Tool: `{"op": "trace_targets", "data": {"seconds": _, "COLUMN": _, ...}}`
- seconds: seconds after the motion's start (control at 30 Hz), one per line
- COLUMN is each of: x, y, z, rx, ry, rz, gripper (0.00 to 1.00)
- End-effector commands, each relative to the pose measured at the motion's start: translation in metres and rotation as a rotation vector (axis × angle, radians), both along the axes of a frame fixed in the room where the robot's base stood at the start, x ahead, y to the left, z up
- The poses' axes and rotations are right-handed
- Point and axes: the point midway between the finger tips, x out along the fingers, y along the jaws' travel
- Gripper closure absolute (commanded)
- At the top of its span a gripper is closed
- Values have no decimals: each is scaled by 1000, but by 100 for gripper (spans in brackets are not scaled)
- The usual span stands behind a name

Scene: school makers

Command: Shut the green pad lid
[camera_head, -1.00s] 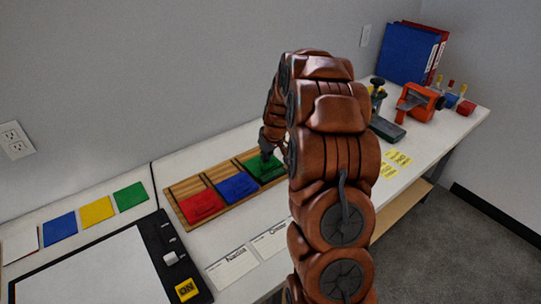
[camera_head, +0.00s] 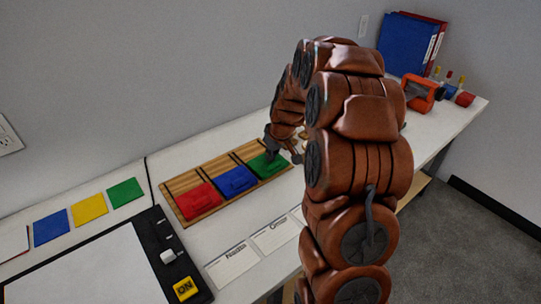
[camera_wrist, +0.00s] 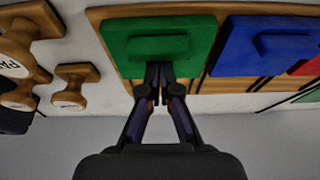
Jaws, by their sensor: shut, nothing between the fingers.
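The green pad lid (camera_head: 266,165) lies flat-looking at the right end of a wooden tray (camera_head: 203,212), beside the blue pad lid (camera_head: 237,181) and the red pad lid (camera_head: 199,198). In the wrist view the green lid (camera_wrist: 158,40) fills the top middle, with a raised handle bar on it. My gripper (camera_wrist: 159,70) is shut and empty, its fingertips at the green lid's near edge in that view. I cannot tell whether they touch it. In the head view my gripper (camera_head: 271,155) is by the green lid, partly hidden by my arm.
Wooden stamps (camera_wrist: 76,85) stand close beside the green lid in the wrist view. Blue, yellow and green cards (camera_head: 90,210) and a black-framed board (camera_head: 165,255) lie to the left. White labelled cards (camera_head: 232,262) lie in front. A wall runs behind the table.

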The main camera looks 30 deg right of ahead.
Motion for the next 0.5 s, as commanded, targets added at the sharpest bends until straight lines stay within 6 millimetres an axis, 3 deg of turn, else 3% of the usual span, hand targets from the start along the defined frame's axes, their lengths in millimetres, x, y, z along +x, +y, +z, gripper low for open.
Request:
{"op": "trace_targets", "data": {"seconds": 0.03, "x": -9, "y": 0, "z": -2, "rx": 6, "ry": 24, "rz": 4, "gripper": 100}}
{"op": "trace_targets", "data": {"seconds": 0.17, "x": -12, "y": 0, "z": 9, "rx": 5, "ry": 22, "rz": 4, "gripper": 100}}
{"op": "trace_targets", "data": {"seconds": 0.5, "x": -23, "y": -1, "z": 66, "rx": -1, "ry": 5, "rz": 3, "gripper": 100}}
